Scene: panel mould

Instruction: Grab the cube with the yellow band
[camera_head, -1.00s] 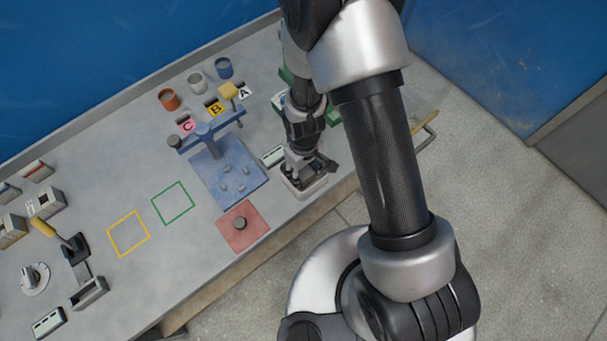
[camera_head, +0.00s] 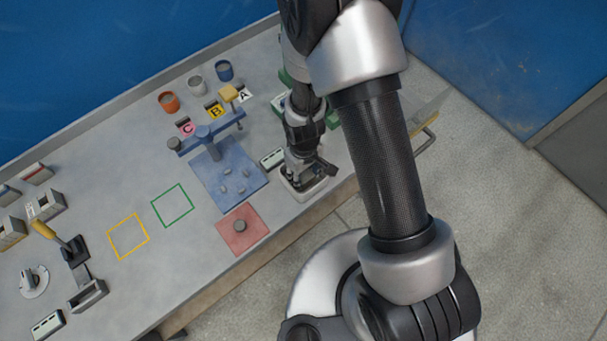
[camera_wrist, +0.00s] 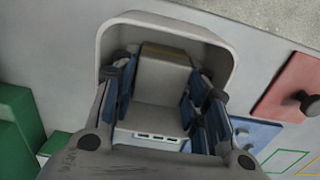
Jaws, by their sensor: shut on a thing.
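A grey cube (camera_wrist: 160,88) with a dull yellow-olive band along its far top edge sits between my fingers in the wrist view. My gripper (camera_wrist: 160,95) is shut on it, with blue-padded fingers at its left and right sides. The cube is over or in a pale, round-cornered tray (camera_wrist: 165,20); I cannot tell whether it touches the tray floor. In the head view my gripper (camera_head: 301,172) points down at the same tray (camera_head: 303,192) near the bench's front edge, and it hides the cube.
A red pad with a knob (camera_head: 243,230) and a blue fixture plate (camera_head: 228,178) lie left of the tray. Green blocks (camera_wrist: 18,120) stand close by in the wrist view. Several boxes (camera_head: 45,205) stand at far left. The green (camera_head: 172,205) and yellow (camera_head: 128,234) outlines are empty.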

